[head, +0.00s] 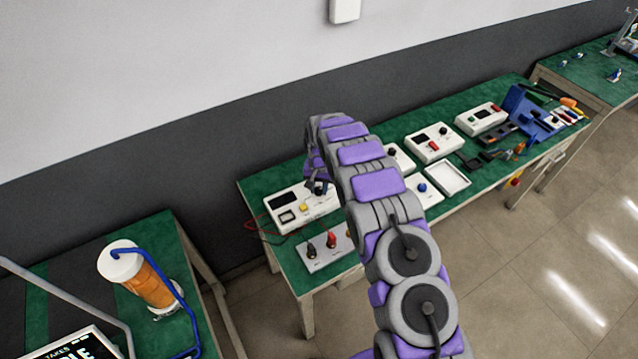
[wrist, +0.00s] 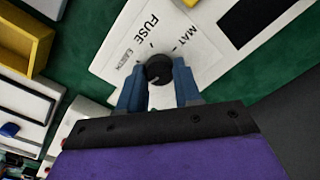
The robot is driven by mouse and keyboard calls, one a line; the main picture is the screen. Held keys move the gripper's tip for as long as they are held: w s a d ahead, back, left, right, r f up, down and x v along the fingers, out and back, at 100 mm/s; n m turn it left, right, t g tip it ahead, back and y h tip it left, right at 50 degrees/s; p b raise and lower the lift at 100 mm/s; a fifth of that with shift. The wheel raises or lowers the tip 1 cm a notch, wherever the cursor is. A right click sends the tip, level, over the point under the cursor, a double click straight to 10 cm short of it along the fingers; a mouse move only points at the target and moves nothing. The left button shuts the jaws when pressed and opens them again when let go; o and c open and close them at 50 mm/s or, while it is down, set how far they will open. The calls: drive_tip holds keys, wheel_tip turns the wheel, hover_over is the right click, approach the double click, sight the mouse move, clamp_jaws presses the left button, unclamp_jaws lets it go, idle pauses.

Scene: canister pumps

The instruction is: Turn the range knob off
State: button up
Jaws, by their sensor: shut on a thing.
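The range knob (wrist: 158,68) is a round black dial on a white panel (wrist: 125,45) with the printed words "FUSE" and "MAT". Short tick lines fan around it. My gripper (wrist: 158,84) has its two blue fingers closed on the knob, one on each side. A pale mark shows on the knob, but its exact setting is hard to read. In the head view, my gripper (head: 319,186) is down at the right part of a white instrument (head: 290,217) with a dark display. My arm hides the instrument's right end and most of the knob there.
The instrument stands on the green bench (head: 262,183). A panel with red and black terminals (head: 325,255) lies in front. More white instruments (head: 432,146) and a white tray (head: 447,180) are to the right.

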sight(319, 188)
drive_tip(key=shift+w+a+r+n+p, duration=0.1)
drive_tip(key=shift+n+p, duration=0.2)
drive_tip(key=shift+n, duration=0.25)
drive_tip(key=shift+w+n+p, duration=0.1)
drive_tip(key=shift+n+p, duration=0.15)
drive_tip(key=shift+n, duration=0.3)
drive_tip(key=o, duration=1)
drive_tip(key=shift+o, duration=0.2)
drive_tip(key=shift+s, duration=0.1)
wheel_tip(319, 188, up, 17)
drive_tip(key=p, duration=0.2)
drive_tip(key=shift+r, duration=0.1)
